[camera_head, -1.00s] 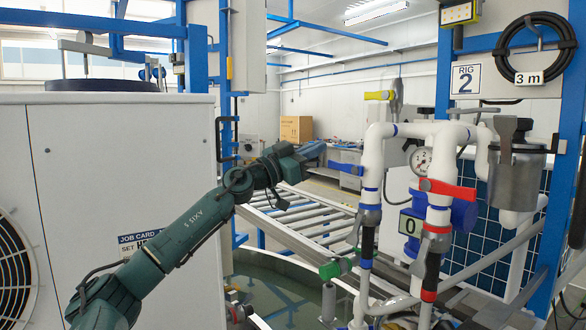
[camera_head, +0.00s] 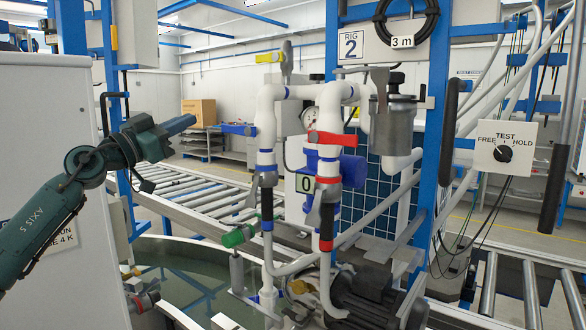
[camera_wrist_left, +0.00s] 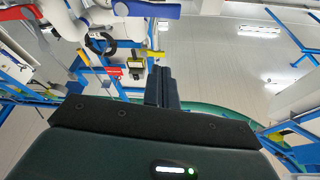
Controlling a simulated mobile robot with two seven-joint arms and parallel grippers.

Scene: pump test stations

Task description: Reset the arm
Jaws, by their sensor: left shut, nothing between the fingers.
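My left arm comes in from the left edge of the head view, dark green and raised in front of a pale cabinet. Its left gripper (camera_head: 188,123) points right and slightly up, with its dark blue fingers together and empty. It is in the air to the left of the white pump pipework (camera_head: 265,125) and appears apart from it. In the left wrist view the closed fingers (camera_wrist_left: 161,88) show beyond the dark gripper body, with nothing between them. My right gripper is in neither view.
A water tank (camera_head: 185,275) lies below, with a roller conveyor (camera_head: 190,190) behind. A selector panel (camera_head: 505,148) hangs at the right. The pale cabinet (camera_head: 45,110) stands close at the left.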

